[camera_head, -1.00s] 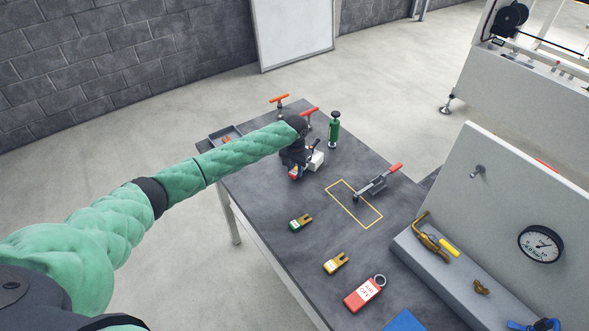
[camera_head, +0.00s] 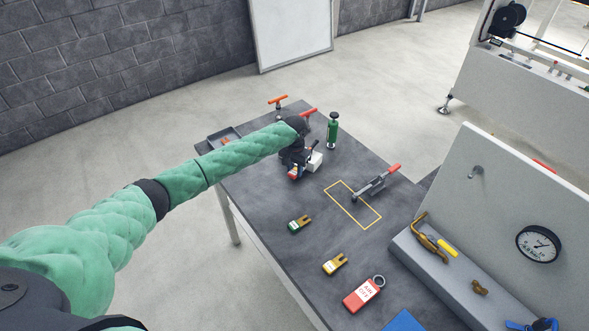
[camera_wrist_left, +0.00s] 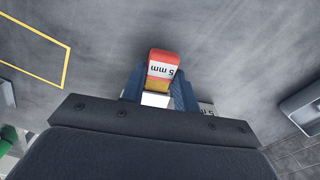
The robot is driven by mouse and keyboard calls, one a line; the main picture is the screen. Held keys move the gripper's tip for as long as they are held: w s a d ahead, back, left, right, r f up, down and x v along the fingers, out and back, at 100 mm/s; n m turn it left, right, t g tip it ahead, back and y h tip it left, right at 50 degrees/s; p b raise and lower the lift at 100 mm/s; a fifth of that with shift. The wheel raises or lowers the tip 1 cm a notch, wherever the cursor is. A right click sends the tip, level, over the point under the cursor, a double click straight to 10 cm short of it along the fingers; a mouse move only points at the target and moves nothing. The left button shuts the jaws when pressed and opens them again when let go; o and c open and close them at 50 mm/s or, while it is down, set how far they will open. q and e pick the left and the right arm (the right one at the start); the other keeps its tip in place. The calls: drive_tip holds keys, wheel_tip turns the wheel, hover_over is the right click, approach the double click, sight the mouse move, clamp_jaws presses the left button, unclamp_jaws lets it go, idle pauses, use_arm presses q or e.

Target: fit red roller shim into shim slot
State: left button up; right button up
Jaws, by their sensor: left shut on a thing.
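The red roller shim (camera_wrist_left: 164,64), with a white "5 mm" label, is between the fingers of my left gripper (camera_wrist_left: 160,92) in the left wrist view. My left gripper (camera_head: 294,168) is shut on it over the far left part of the table in the head view, where a little of the red shim (camera_head: 293,173) shows below the fingers. Whether the shim touches the table is unclear. A white block (camera_head: 315,160) is just right of the gripper. I cannot make out the shim slot; the gripper may hide it. My right gripper is not in view.
A green shim (camera_head: 299,223) and a yellow shim (camera_head: 335,263) lie on the dark table (camera_head: 275,250). A toggle clamp (camera_head: 371,187) with a red handle stands by a yellow outline. A red tag (camera_head: 361,295) lies nearer.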

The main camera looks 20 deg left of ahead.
use_arm(q)
drive_tip(key=shift+w, duration=0.15)
drive_tip(key=o, duration=1.1)
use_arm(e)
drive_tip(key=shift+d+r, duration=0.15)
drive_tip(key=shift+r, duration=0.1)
